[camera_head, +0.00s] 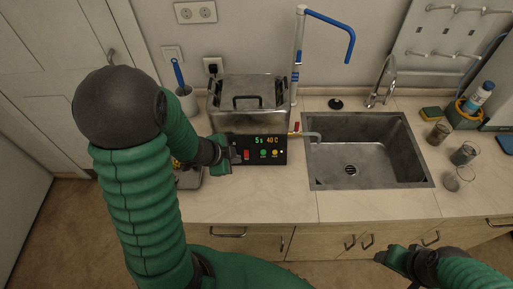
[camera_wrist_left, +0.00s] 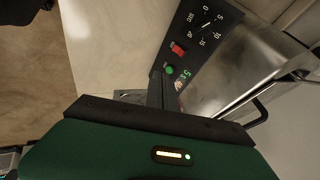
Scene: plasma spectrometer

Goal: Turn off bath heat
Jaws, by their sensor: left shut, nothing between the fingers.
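The metal bath (camera_head: 248,98) stands on the counter with its lid on. Its black control panel (camera_head: 271,161) shows a lit display (camera_head: 266,140) reading 5s and 40 C. Below the display are a red switch (camera_head: 246,155), a green button (camera_head: 263,153), a yellow button (camera_head: 275,153) and a small lit yellow dot. My left gripper (camera_head: 230,153) is shut and empty at the panel's left side, covering that end. In the wrist view its fingers (camera_wrist_left: 156,88) are near the green button (camera_wrist_left: 169,70) and red switch (camera_wrist_left: 177,49); contact is unclear. My right gripper (camera_head: 385,258) is low at right, away from the bath.
A sink (camera_head: 347,174) with a faucet (camera_head: 382,82) lies right of the bath. A blue-handled brush (camera_head: 180,78) in a holder stands left. A white pole with a blue arm (camera_head: 333,33) rises behind. Beakers (camera_head: 465,153) stand at the right. The front counter is clear.

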